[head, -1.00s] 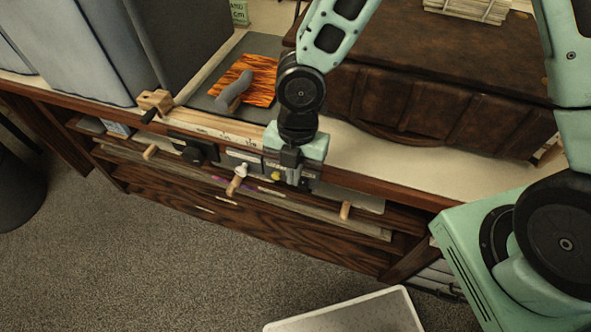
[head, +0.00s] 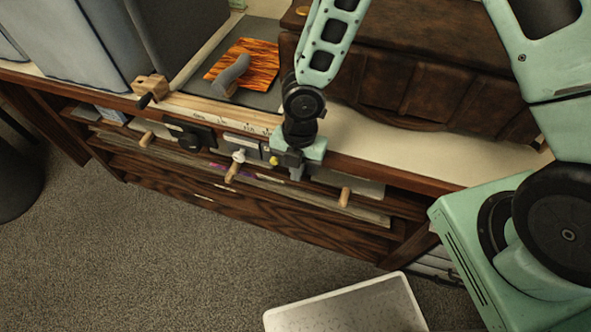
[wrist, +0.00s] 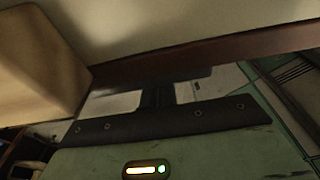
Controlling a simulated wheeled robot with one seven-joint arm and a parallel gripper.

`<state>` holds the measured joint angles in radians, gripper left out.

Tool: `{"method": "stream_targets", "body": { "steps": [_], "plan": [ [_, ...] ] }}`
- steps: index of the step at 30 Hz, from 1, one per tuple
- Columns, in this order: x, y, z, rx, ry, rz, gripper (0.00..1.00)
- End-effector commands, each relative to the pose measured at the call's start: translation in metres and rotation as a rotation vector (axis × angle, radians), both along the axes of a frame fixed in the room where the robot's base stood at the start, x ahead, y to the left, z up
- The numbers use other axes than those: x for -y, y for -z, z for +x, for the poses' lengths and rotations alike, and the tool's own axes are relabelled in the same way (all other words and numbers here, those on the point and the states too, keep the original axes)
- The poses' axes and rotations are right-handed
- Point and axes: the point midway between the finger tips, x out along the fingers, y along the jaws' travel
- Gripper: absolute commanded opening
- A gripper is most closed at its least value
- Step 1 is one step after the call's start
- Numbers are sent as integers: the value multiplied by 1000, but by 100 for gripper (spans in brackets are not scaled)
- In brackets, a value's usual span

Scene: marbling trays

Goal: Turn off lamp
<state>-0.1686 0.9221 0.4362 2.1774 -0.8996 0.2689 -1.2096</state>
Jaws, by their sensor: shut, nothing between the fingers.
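No lamp can be made out for certain in either view. Small controls sit along the cabinet's front edge: a black knob (head: 191,136), a white-tipped control (head: 239,156) and a yellow button (head: 274,161). Which of them belongs to a lamp I cannot tell. My gripper (head: 296,173) points down at the front edge, just right of the yellow button, shut and empty. Whether it touches the panel behind it is hidden. In the wrist view, my dark gripper fingers (wrist: 158,96) are together below the brown edge.
A brown leather case (head: 410,85) stands on the worktop behind my arm. A dark tray (head: 262,38) holds an orange marbled sheet (head: 257,62). Wooden pegs (head: 345,196) stick out along the front.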

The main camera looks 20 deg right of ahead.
Motion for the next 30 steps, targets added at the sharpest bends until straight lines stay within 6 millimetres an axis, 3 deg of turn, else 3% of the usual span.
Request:
{"method": "stream_targets", "body": {
  "steps": [17,30],
  "plan": [
    [3,14,5,142,-5,-97,0],
    [5,7,7,255,5,-173,0]
  ]
}}
